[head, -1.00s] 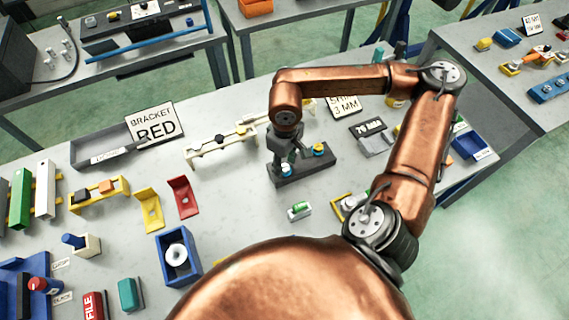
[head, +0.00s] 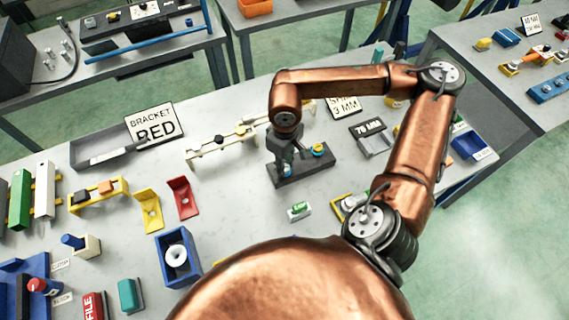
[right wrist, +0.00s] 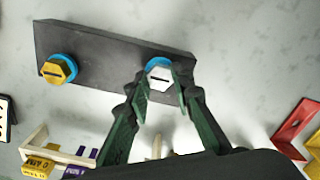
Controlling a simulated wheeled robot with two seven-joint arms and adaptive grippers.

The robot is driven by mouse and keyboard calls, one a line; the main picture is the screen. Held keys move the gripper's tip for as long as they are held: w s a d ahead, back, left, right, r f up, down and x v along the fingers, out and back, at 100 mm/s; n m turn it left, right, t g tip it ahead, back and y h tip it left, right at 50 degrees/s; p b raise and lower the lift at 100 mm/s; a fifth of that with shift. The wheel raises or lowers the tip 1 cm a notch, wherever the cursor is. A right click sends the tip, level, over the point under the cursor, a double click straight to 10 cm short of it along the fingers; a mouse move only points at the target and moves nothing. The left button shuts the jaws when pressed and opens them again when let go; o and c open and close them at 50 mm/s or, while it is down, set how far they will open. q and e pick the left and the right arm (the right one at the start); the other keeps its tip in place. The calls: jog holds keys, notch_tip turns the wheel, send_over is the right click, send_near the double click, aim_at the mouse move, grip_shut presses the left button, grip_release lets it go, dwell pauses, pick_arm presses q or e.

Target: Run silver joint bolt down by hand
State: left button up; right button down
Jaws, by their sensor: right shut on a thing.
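The silver joint bolt (right wrist: 160,72) sits at a blue ring on a dark grey block (right wrist: 110,75). A gold bolt (right wrist: 56,70) stands at another blue ring on the same block. My right gripper (right wrist: 162,85) points down at the silver bolt, its two green-lined fingers closed around the bolt's head. In the head view the right gripper (head: 285,165) stands over the left end of the block (head: 315,172) and largely hides the silver bolt. The gold bolt (head: 318,149) shows to its right. My left gripper is not in view.
A cream rail fixture (head: 220,142) lies left of the block. A small green-topped piece (head: 299,210) lies in front of it. Red (head: 183,198) and yellow (head: 150,208) brackets and a blue box (head: 177,257) stand front left. A 70 MM holder (head: 372,140) stands right.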

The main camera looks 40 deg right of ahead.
jog(key=shift+m, duration=0.3)
